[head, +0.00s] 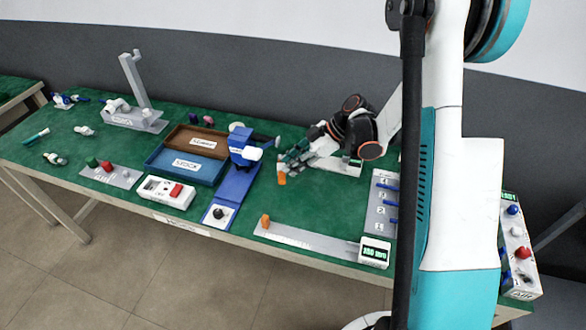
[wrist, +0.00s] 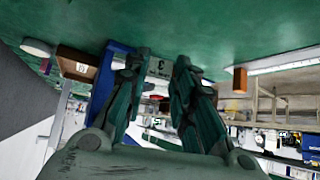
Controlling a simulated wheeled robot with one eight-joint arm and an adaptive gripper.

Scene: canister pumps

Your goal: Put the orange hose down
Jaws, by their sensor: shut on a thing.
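The orange hose (head: 282,179) shows in the head view as a short orange piece at the tips of my gripper (head: 287,164), just over the green table. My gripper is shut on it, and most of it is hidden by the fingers. In the wrist view my gripper (wrist: 164,65) shows two dark green fingers with a gap between them, and I cannot make out the hose there. A separate orange block (head: 265,220) stands on the grey measuring rail (head: 300,238). It also shows in the wrist view (wrist: 240,81), right of the fingers.
A blue stand (head: 234,185) is left of my gripper, with a blue tray (head: 168,175) and brown tray (head: 178,136) beyond. A numbered grey rack (head: 381,207) and a display box (head: 374,252) are to the right.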

